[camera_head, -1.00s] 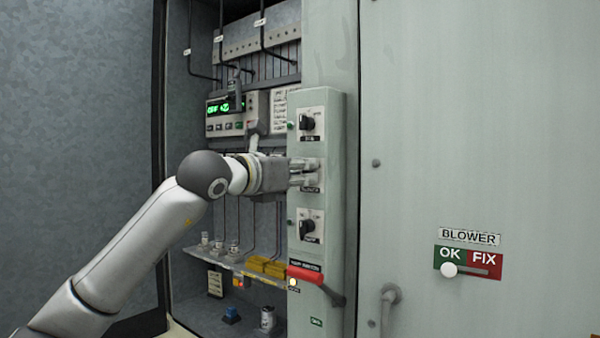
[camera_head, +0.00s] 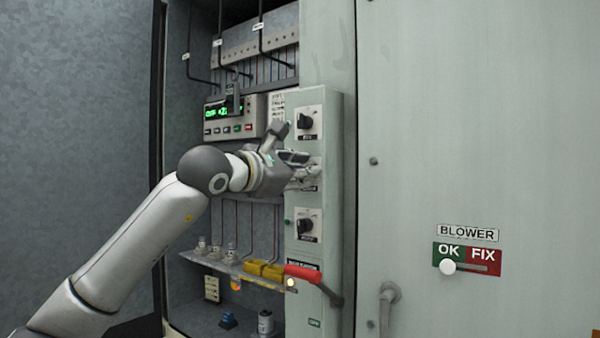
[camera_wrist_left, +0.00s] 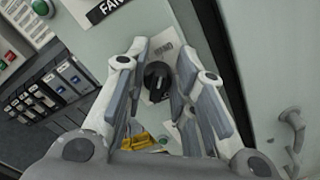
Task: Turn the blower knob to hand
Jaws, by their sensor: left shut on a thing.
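The middle knob sits on the pale green column (camera_head: 331,220); in the head view my left gripper hides it almost wholly. My left gripper (camera_head: 303,172) reaches this knob from the left, with its hand tilted. In the left wrist view a black knob (camera_wrist_left: 157,80) with a pale mark lies between the fingers of the left gripper (camera_wrist_left: 160,62), which are shut on it. The knob's plate (camera_wrist_left: 164,47) shows above it, its lettering hard to read. The right gripper is not in view.
A black knob sits above (camera_head: 306,121) and another below (camera_head: 306,225) on the same column. A red-handled lever (camera_head: 304,273) projects near its bottom. At right, a BLOWER OK/FIX slider sign (camera_head: 467,258) and a door handle (camera_head: 388,300) are on the cabinet door.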

